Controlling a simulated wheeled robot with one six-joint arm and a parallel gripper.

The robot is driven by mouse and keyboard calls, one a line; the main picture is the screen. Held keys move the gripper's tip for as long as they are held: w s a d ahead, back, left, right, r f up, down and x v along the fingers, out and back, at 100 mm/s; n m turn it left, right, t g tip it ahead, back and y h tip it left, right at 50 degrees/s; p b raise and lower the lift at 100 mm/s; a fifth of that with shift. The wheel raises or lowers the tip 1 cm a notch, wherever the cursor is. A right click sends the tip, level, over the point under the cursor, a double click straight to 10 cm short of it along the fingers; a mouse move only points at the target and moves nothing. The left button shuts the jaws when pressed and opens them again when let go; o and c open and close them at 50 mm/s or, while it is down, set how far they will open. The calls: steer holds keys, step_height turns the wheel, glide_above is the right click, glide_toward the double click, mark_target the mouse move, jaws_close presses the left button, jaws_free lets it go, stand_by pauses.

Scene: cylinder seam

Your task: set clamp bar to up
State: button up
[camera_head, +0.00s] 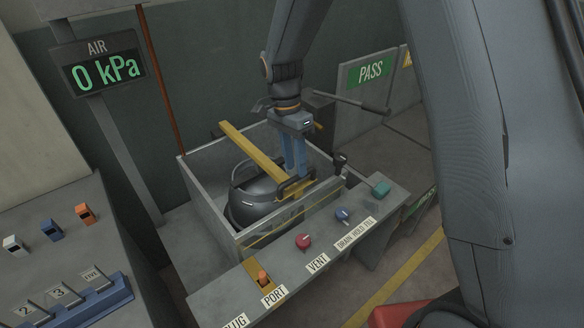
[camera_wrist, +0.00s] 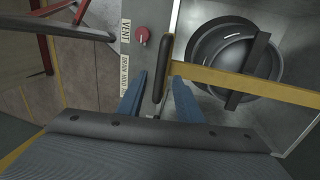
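The clamp bar (camera_head: 254,149) is a yellow bar lying across the open top of a grey tank (camera_head: 208,205), over a dark rounded cylinder (camera_head: 245,205). Its dark handle (camera_head: 297,188) is at the near end, by the control panel. My gripper (camera_head: 295,176) points down at this handle with its blue fingers. In the wrist view the yellow bar (camera_wrist: 235,82) runs right from the dark handle (camera_wrist: 162,70). My gripper (camera_wrist: 158,82) is open, one finger on each side of the handle, with a visible gap at least on the left. The cylinder (camera_wrist: 210,50) shows beyond the bar.
A lever (camera_head: 350,102) stands behind my gripper. The AIR display (camera_head: 104,70) reads 0 kPa. A PASS sign (camera_head: 370,70) is at the back.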

steer(key=shift+s+d+f, duration=0.1)
steer(key=shift+f, duration=0.55)
steer(key=shift+s+d+f, duration=0.1)
steer(key=shift+f, duration=0.5)
